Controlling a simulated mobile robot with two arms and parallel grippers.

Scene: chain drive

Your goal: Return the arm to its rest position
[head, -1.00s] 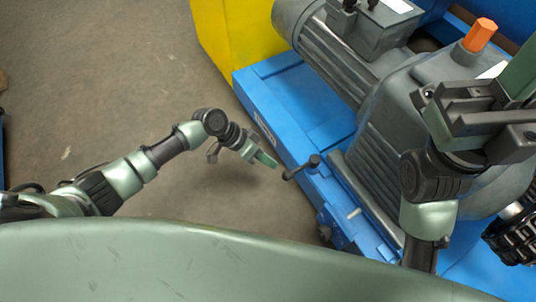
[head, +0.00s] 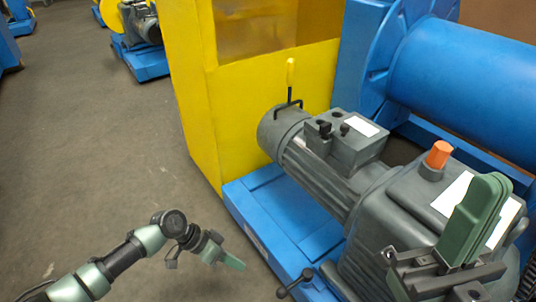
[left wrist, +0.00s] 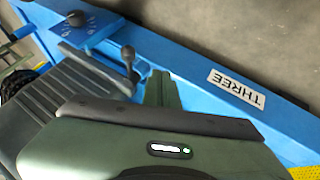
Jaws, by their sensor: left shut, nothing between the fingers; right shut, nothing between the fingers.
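My left gripper (head: 238,264) is at the lower left of the head view, over the floor beside the blue base frame (head: 290,215). Its green fingers are shut and empty, pointing right toward a small black crank handle (head: 297,284), apart from it in the picture. The left wrist view shows the shut green fingers (left wrist: 162,90) beside the crank's round knob (left wrist: 128,53). My right gripper (head: 488,190) is at the lower right, its green fingers shut and upright in front of the grey gearbox (head: 400,215). They hold nothing. Most of the right arm is out of view.
A grey motor (head: 310,165) and an orange cap (head: 438,155) on the gearbox stand ahead of my arms. A yellow cabinet (head: 270,90) and a large blue cylinder (head: 465,75) stand behind. A "THREE" label (left wrist: 236,90) marks the base.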

